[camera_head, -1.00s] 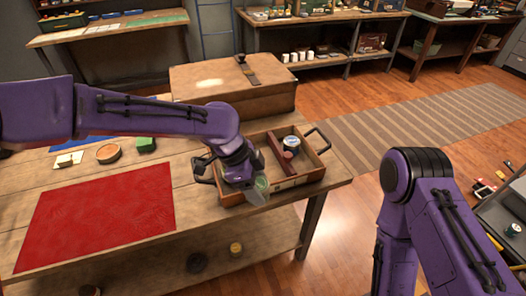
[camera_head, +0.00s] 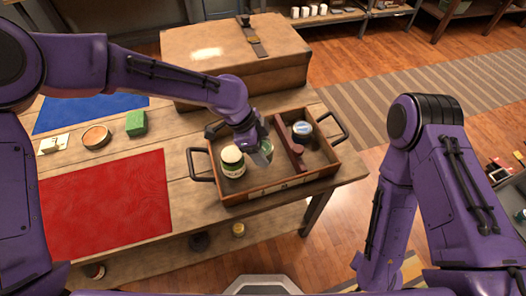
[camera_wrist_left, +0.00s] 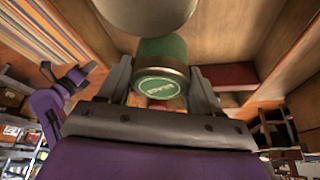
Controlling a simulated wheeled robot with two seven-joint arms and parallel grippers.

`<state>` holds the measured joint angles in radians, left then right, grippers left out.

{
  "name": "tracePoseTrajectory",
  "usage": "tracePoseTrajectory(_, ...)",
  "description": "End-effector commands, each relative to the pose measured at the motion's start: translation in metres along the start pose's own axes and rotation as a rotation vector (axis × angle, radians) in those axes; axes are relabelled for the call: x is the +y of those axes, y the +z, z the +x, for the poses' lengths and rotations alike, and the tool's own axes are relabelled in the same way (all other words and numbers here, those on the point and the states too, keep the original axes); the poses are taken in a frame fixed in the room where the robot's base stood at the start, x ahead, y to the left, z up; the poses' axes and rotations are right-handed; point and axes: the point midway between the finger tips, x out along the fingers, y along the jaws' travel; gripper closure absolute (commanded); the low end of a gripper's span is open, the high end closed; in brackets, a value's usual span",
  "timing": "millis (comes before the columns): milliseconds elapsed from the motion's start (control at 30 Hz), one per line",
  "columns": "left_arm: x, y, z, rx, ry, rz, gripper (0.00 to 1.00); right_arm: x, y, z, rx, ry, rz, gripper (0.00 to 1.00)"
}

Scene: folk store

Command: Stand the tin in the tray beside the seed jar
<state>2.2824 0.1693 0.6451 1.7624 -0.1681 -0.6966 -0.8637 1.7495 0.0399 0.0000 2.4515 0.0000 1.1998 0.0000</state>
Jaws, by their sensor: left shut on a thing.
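The wooden tray (camera_head: 292,182) stands on the table, split by a reddish-brown divider (camera_head: 290,148). A jar with a cream lid and green label (camera_head: 232,161) stands in its left compartment. A dark jar with a pale blue lid (camera_head: 302,130) stands in the right one; I cannot tell which is the seed jar. My left gripper (camera_head: 262,155) is shut on the green tin (camera_wrist_left: 162,60), in the left compartment between the cream-lidded jar and the divider. The tin's lid faces the wrist camera. Whether its base touches the tray floor is hidden. My right gripper is out of view.
A large wooden chest (camera_head: 235,58) stands behind the tray. Red (camera_head: 105,205) and blue (camera_head: 85,112) mats lie to the left, with a round tin (camera_head: 96,136) and a green block (camera_head: 136,123) nearby. Black handles (camera_head: 200,165) stick out at the tray's ends.

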Motion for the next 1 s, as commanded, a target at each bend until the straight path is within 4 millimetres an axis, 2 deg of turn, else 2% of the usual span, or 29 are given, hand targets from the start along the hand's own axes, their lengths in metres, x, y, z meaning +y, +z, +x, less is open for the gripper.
tracePoseTrajectory(200,-0.001,0.013,0.032,-0.001,0.006,-0.001,0.68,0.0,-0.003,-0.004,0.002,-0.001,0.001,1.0)
tracePoseTrajectory(233,-0.001,0.013,0.033,0.0,0.004,-0.001,0.68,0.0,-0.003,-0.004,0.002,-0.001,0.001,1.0)
tracePoseTrajectory(267,-0.002,0.013,0.034,0.0,0.003,0.0,0.73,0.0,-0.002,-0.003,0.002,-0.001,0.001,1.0)
tracePoseTrajectory(533,-0.001,0.015,0.037,-0.001,0.004,0.0,0.74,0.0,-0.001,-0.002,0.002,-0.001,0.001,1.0)
tracePoseTrajectory(567,-0.001,0.015,0.036,-0.001,0.003,0.0,0.26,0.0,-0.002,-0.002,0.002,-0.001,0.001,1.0)
tracePoseTrajectory(600,-0.001,0.015,0.036,-0.001,0.003,0.0,0.13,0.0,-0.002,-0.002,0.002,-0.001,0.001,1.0)
tracePoseTrajectory(633,-0.001,0.015,0.036,-0.001,0.003,0.0,0.1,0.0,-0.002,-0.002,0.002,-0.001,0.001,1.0)
tracePoseTrajectory(867,-0.001,0.015,0.035,-0.001,0.004,0.0,0.1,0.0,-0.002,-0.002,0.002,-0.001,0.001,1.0)
tracePoseTrajectory(1000,-0.002,0.013,0.025,0.0,0.001,0.0,0.1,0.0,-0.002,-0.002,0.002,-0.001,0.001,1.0)
